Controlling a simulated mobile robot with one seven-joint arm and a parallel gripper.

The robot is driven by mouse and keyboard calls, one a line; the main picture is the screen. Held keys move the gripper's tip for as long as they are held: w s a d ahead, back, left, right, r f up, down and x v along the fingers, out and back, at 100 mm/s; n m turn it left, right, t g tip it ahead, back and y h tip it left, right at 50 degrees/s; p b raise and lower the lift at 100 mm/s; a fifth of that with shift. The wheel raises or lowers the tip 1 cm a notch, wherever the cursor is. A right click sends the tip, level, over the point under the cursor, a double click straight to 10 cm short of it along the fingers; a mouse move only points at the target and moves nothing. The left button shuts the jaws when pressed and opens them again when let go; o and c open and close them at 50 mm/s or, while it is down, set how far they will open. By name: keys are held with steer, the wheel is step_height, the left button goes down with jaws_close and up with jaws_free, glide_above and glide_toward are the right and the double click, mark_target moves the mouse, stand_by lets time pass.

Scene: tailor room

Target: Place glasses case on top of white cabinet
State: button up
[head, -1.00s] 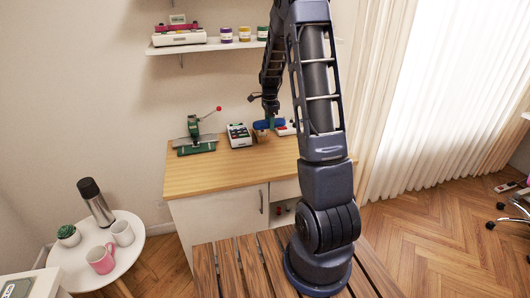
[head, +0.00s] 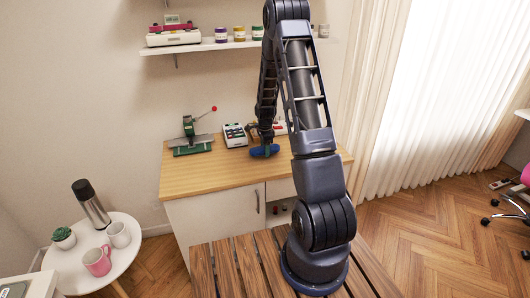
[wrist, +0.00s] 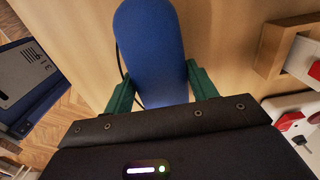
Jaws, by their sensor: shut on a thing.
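The blue glasses case (head: 263,151) is at my gripper (head: 265,141), over the wooden top of the white cabinet (head: 220,222). In the wrist view, the rounded blue case (wrist: 150,42) sits between the two green fingers of my gripper (wrist: 161,88), which is shut on it. The case's near end is hidden by the gripper body. The case is low over the top; I cannot tell whether it touches the surface.
On the cabinet top, a green press (head: 192,145) stands at left and a white calculator-like device (head: 234,135) stands behind the case. The front of the top is clear. A wall shelf (head: 205,46) hangs above. A round table (head: 78,262) holds mugs and a flask.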

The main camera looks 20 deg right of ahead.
steer(key=shift+f, duration=0.95)
steer(key=shift+f, duration=0.1)
steer(key=o, duration=1)
